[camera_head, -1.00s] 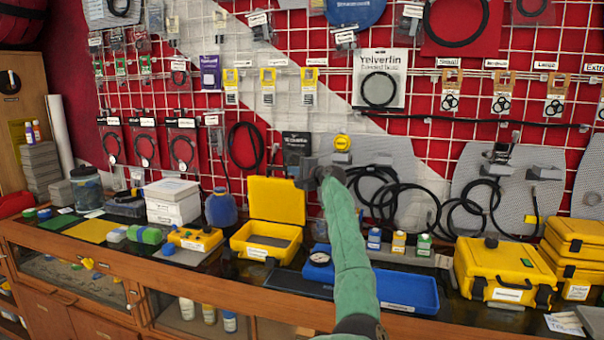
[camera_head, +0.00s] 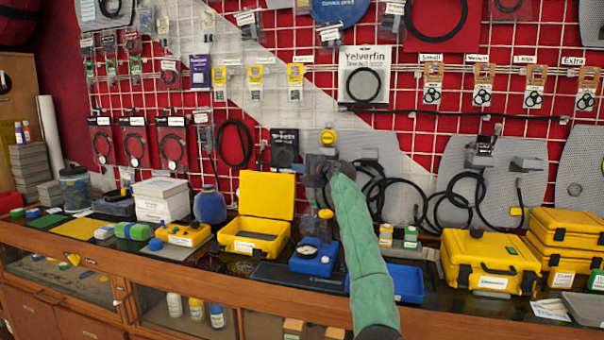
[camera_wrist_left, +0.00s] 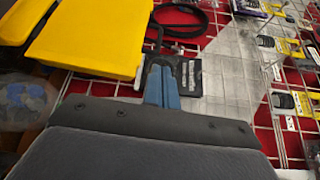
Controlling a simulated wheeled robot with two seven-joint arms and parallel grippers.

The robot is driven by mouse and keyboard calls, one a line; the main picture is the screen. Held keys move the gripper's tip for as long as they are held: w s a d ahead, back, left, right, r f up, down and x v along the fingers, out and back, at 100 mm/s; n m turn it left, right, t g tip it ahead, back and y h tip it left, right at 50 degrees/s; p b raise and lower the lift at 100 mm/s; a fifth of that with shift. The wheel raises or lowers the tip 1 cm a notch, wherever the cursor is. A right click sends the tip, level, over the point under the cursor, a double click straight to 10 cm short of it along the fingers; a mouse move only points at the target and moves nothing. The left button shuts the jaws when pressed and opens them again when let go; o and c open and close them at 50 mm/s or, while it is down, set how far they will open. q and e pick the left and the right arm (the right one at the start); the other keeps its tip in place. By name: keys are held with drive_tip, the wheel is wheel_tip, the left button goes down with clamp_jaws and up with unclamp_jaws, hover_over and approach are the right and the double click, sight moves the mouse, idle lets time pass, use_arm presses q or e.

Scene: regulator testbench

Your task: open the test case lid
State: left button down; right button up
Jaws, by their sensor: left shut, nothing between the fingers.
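A yellow case stands on the counter left of centre in the head view. Its lid (camera_head: 267,195) is swung up and stands nearly upright at the back of the open base (camera_head: 253,238). The lid also fills the upper left of the left wrist view (camera_wrist_left: 92,35). My left gripper (camera_head: 292,165) is above and to the right of the lid, apart from it. Its blue fingers (camera_wrist_left: 160,85) are shut and empty in the left wrist view. My green-sleeved left arm hides part of the counter. The right gripper is not in view.
A blue block with a gauge (camera_head: 314,258) and a blue tray (camera_head: 408,283) lie right of the open case. A closed yellow case (camera_head: 490,262) and stacked yellow cases (camera_head: 565,240) stand further right.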

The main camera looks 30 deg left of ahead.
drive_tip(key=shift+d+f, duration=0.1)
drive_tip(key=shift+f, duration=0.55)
